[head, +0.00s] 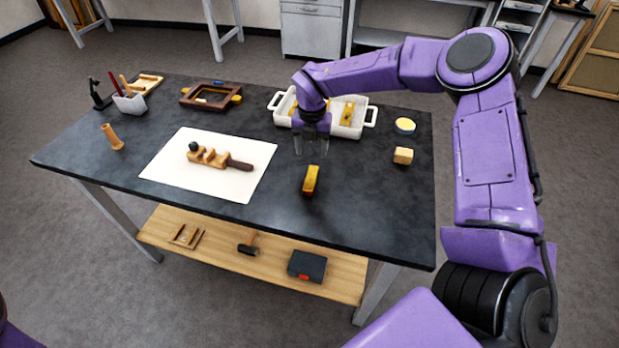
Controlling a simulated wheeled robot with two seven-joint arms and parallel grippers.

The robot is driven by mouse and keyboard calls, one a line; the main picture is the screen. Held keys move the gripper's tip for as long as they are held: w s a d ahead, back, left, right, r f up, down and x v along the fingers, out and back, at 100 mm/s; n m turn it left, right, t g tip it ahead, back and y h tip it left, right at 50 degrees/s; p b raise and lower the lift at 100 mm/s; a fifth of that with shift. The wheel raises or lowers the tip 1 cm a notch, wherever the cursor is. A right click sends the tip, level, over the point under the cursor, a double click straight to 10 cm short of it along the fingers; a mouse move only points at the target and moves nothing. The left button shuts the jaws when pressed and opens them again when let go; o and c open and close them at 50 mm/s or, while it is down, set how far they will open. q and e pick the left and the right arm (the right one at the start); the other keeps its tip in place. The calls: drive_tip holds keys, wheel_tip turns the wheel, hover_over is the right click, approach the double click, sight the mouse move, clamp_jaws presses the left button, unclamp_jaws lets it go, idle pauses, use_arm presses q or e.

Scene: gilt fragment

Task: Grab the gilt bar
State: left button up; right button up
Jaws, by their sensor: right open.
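A gilt bar (311,180), yellow-gold with darker parts, lies on the dark table (378,205) right of the white sheet. My right gripper (312,150) points down with its two fingers apart and nothing between them. In the picture it is just above the bar, and a gap shows between the fingertips and the bar. How high the fingertips are over the table is hard to tell. My left gripper is out of view.
Behind the gripper stands a white tray (366,124) holding gilt pieces (347,113). A wooden block (403,156) and a round tin (404,126) are at right. At left, a carved wooden tool lies on a white sheet (244,187). The table front right is clear.

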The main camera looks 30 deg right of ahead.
sight(311, 181)
drive_tip(key=f+p, duration=0.1)
drive_tip(key=f, duration=0.1)
drive_tip(key=s+f+p, duration=0.1)
drive_tip(key=f, duration=0.2)
drive_tip(key=shift+s+d+f+p, duration=0.1)
drive_tip(key=shift+f+p, duration=0.25)
drive_tip(key=shift+p, duration=0.05)
drive_tip(key=shift+f, duration=0.2)
drive_tip(key=c, duration=1.1)
